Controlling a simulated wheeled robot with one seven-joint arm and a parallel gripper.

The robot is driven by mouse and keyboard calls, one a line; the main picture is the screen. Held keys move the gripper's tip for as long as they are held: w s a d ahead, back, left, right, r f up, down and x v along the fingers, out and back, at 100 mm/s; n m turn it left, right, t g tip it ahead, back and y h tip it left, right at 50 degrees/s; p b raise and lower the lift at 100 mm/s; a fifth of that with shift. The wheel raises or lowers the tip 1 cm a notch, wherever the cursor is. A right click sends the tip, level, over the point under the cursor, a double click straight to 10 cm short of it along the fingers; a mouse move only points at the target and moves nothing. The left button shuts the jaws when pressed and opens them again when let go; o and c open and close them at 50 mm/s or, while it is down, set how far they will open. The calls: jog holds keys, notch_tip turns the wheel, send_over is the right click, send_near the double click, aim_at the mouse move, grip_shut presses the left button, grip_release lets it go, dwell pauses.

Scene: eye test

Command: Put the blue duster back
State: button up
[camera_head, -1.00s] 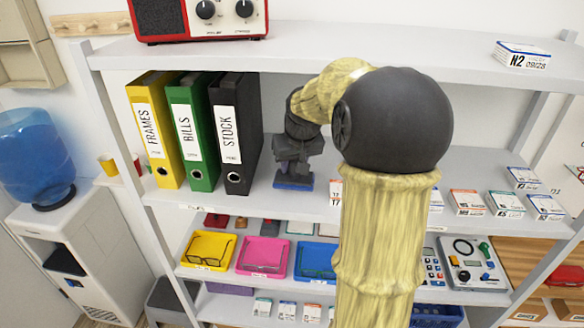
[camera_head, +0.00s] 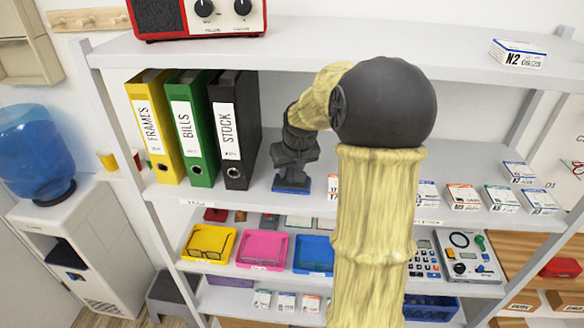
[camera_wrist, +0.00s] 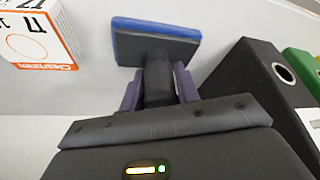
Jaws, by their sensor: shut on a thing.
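The blue duster (camera_head: 291,187) is a flat block with a blue edge and a dark handle. In the head view it is low over the middle shelf, right of the black STOCK binder (camera_head: 233,130). I cannot tell whether it touches the shelf. My gripper (camera_head: 294,160) is above it, pointing down. In the wrist view the purple fingers of my gripper (camera_wrist: 158,90) are shut on the handle, and the duster (camera_wrist: 155,43) extends beyond them. The fingertips are partly hidden in the head view.
Green (camera_head: 193,130) and yellow (camera_head: 150,125) binders stand left of the black one. A small white-and-orange box (camera_wrist: 38,35) is close beside the duster in the wrist view. Several small boxes stand farther right. My arm hides part of the shelf. Coloured trays (camera_head: 262,250) sit below.

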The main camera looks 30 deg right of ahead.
aim_at(295, 187)
jog(key=o, duration=0.9)
jog(key=shift+o, duration=0.2)
jog(key=shift+s, duration=0.1)
jog(key=shift+d+r, duration=0.1)
jog(key=shift+r, duration=0.2)
jog(key=b+v, duration=0.1)
jog(key=v, duration=0.4)
jog(key=shift+s+f+b, duration=0.25)
jog(key=shift+s+b, duration=0.1)
jog(key=shift+b, duration=0.05)
jog(key=s+a+b, duration=0.2)
jog(key=s+b, duration=0.1)
jog(key=s, duration=0.8)
jog(key=shift+b, duration=0.3)
jog(key=shift+a, duration=0.1)
